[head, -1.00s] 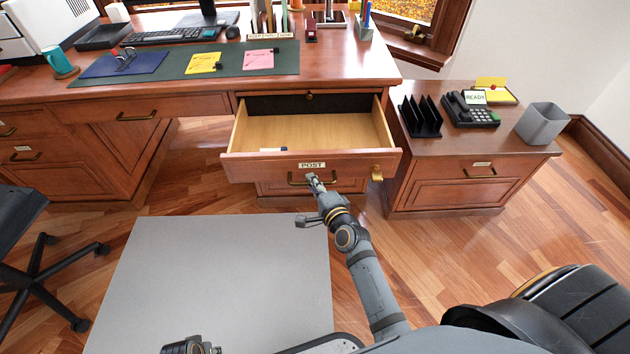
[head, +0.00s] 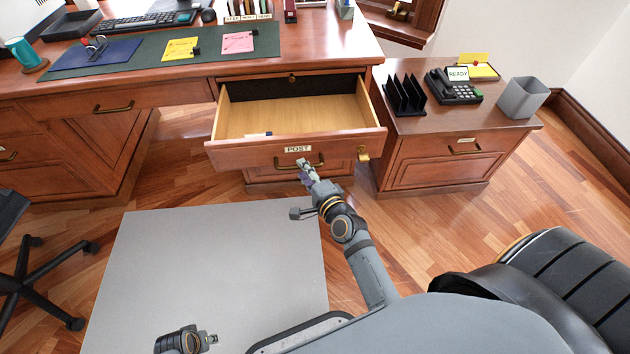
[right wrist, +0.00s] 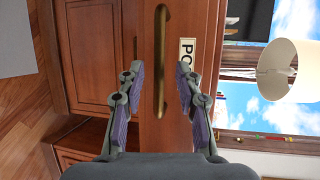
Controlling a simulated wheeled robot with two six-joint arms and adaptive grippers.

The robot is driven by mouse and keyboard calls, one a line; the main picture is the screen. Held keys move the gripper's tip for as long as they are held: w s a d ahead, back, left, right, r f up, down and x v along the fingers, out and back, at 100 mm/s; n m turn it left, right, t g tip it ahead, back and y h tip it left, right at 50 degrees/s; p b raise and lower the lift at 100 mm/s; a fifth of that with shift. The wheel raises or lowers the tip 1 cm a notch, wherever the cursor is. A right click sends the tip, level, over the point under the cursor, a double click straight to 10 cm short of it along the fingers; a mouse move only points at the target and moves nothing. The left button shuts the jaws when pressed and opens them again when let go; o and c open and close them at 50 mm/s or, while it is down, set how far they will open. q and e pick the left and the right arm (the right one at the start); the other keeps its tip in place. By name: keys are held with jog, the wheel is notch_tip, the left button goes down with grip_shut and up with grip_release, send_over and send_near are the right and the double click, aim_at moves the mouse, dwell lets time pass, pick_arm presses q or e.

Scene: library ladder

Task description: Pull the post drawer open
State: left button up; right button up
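The post drawer (head: 235,156), a reddish wooden front with a POST label, stands pulled out from the desk, its pale inside showing. Its brass bar handle (head: 318,163) also shows upright in the right wrist view (right wrist: 161,60). My right gripper (head: 303,165) is at the handle. In the right wrist view its two fingers (right wrist: 158,72) are apart, one on each side of the handle, with a gap on both sides. My left gripper (head: 211,340) is low in the head view, away from the drawer; its fingers are too small to judge.
A small white and dark item (head: 258,134) lies in the drawer. A brass piece (head: 363,153) sits at the front's right end. A side cabinet (head: 430,165) stands close on the right. A grey mat (head: 200,260) and bare floor lie in front; an office chair (head: 25,270) is at left.

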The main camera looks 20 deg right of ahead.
jog(key=v, duration=0.9)
jog(key=shift+r, duration=0.1)
